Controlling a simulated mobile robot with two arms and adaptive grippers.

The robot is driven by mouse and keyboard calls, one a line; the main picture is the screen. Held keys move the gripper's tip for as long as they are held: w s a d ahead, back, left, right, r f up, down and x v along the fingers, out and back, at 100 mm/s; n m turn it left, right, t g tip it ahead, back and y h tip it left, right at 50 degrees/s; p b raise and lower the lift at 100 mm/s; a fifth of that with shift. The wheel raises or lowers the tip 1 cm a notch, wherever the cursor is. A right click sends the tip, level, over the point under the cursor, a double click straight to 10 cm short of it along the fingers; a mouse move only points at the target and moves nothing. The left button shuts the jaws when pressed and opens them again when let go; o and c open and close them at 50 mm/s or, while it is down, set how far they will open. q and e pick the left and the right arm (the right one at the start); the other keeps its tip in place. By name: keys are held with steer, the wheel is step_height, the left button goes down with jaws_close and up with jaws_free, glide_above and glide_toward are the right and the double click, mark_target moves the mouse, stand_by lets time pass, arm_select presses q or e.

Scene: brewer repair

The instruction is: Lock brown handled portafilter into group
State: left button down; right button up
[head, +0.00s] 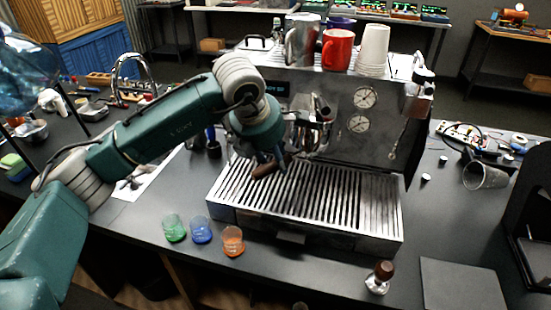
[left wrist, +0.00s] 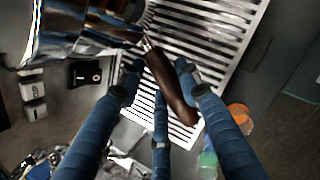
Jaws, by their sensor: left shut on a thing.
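The brown handled portafilter (head: 263,170) shows mainly as its brown handle, below my left gripper (head: 273,165) and above the drip tray. In the left wrist view its handle (left wrist: 170,85) slants between the blue fingers of my left gripper (left wrist: 156,80), which are closed around it. A shiny round chrome body (left wrist: 85,30) is at the handle's upper end. The espresso machine's group area (head: 312,122) is just right of my left wrist and partly hidden by it. I cannot tell whether the portafilter's basket is seated in the group. My right gripper is not in view.
The slatted drip tray (head: 330,205) lies below. Green (head: 174,228), blue (head: 201,230) and orange (head: 232,240) cups stand before it. A brown-topped tamper (head: 379,277) is by a dark mat (head: 460,285). Cups and a steel pitcher (head: 302,40) top the machine.

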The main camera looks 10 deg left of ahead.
arm_select(q)
steer(key=shift+r, duration=0.5)
steer(key=shift+b, duration=0.35)
stand_by(0.7)
steer(key=shift+r, duration=0.4)
stand_by(0.7)
steer(key=shift+b, duration=0.3)
stand_by(0.3)
steer(key=shift+r, duration=0.35)
stand_by(0.8)
stand_by(0.6)
steer(key=shift+b, duration=0.3)
